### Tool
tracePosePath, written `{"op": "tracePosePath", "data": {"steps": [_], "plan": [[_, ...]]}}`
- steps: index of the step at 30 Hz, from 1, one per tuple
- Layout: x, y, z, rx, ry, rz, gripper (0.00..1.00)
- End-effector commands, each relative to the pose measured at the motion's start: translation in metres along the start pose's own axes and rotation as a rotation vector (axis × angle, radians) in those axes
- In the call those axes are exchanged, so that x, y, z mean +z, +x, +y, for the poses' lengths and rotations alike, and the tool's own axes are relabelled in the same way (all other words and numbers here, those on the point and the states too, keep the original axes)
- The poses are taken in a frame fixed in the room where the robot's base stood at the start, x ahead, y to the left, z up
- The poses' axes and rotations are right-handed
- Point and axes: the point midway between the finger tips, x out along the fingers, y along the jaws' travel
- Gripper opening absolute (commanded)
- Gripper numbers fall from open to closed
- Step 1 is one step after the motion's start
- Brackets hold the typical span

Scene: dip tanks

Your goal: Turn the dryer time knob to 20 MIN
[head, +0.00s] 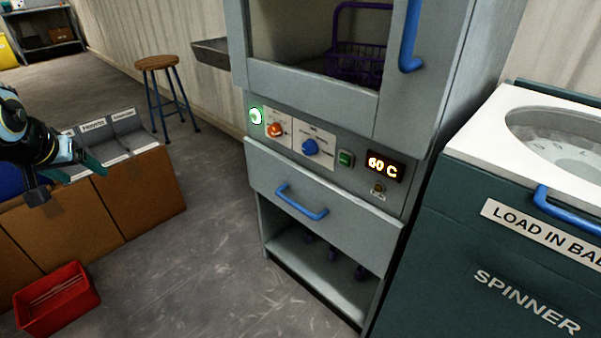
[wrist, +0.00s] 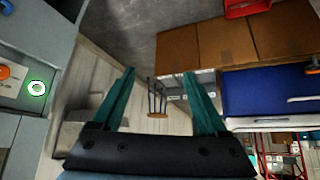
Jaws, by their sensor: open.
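The grey dryer (head: 330,207) stands in the middle of the head view. Its control panel has a red-orange knob (head: 275,130) on the left and a blue knob (head: 310,147) to its right, each on a white label plate. The print is too small to read, so I cannot tell which is the time knob or its setting. A display (head: 382,167) reads 60 C. My gripper (head: 92,162) is open and empty at the left, well away from the panel. In the wrist view its teal fingers (wrist: 160,72) are spread, and the orange knob (wrist: 4,72) shows at the left edge.
A lit green ring (head: 256,116) and a green switch (head: 346,158) are on the panel. A blue drawer handle (head: 301,203) juts out below. The spinner (head: 500,225) stands right, a stool (head: 158,64) behind, brown boxes (head: 140,195) and a red bin (head: 57,298) left. Floor before the dryer is clear.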

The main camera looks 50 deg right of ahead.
Motion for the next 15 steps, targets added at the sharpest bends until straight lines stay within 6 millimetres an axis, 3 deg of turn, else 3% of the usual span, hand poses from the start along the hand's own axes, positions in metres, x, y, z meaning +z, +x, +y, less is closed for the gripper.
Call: {"op": "tracePosePath", "data": {"steps": [1, 5, 6, 9, 12, 15], "plan": [[0.004, 0.037, 0.033, 0.066, 0.059, 0.073, 0.76], [-0.008, 0.076, 0.126, 0.274, 0.178, 0.283, 0.76], [-0.007, 0.084, 0.157, 0.351, 0.205, 0.342, 0.76], [0.003, 0.091, 0.233, 0.555, 0.253, 0.475, 0.76], [0.021, 0.084, 0.297, 0.756, 0.272, 0.575, 0.76], [0.039, 0.071, 0.340, 0.917, 0.269, 0.640, 0.76]]}}
